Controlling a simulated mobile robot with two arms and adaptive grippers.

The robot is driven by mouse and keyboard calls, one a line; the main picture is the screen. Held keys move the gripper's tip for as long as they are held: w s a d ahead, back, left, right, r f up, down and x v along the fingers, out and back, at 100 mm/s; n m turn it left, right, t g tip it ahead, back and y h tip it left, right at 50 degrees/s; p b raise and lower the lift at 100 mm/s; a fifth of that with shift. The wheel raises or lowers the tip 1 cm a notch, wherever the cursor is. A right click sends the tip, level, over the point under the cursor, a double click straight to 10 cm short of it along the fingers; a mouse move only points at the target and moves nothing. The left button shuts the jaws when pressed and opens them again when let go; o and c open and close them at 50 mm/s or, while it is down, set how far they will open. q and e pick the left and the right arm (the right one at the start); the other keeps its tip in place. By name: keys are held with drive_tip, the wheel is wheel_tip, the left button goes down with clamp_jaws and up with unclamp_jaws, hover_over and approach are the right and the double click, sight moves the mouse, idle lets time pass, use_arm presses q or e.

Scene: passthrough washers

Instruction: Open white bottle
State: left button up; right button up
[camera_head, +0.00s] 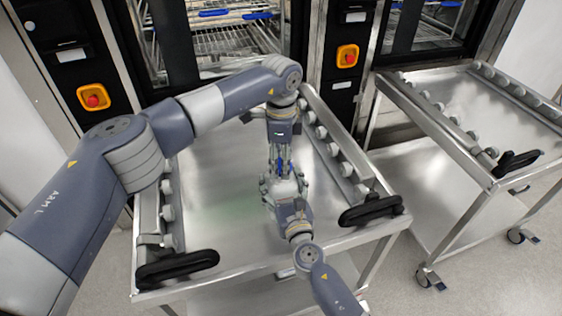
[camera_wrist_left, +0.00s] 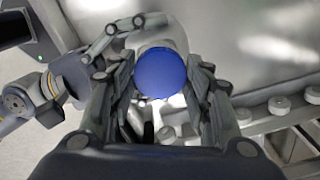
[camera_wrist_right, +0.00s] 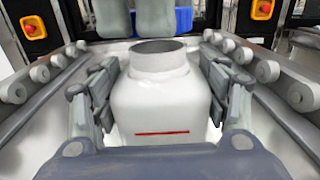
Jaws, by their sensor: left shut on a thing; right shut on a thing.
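The white bottle (camera_wrist_right: 160,98) stands upright between the fingers of my right gripper (camera_wrist_right: 160,105), which is shut on its body. A short red line marks its side, and its round neck shows no cap on it in the right wrist view. The blue cap (camera_wrist_left: 161,73) is between the fingers of my left gripper (camera_wrist_left: 160,90), which is shut on it. In the head view the left gripper (camera_head: 281,163) points down, just above the bottle (camera_head: 283,188). In the right wrist view the blue cap (camera_wrist_right: 180,20) shows above and behind the neck, apart from it.
A steel cart (camera_head: 215,205) with roller rails and black handles lies beneath both grippers; its tray is otherwise bare. A second cart (camera_head: 470,100) stands at the right. Washer machines with orange-framed red buttons (camera_head: 347,56) stand behind.

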use_arm(q)
drive_tip(key=shift+r, duration=2)
use_arm(e)
drive_tip(key=o, duration=2.2)
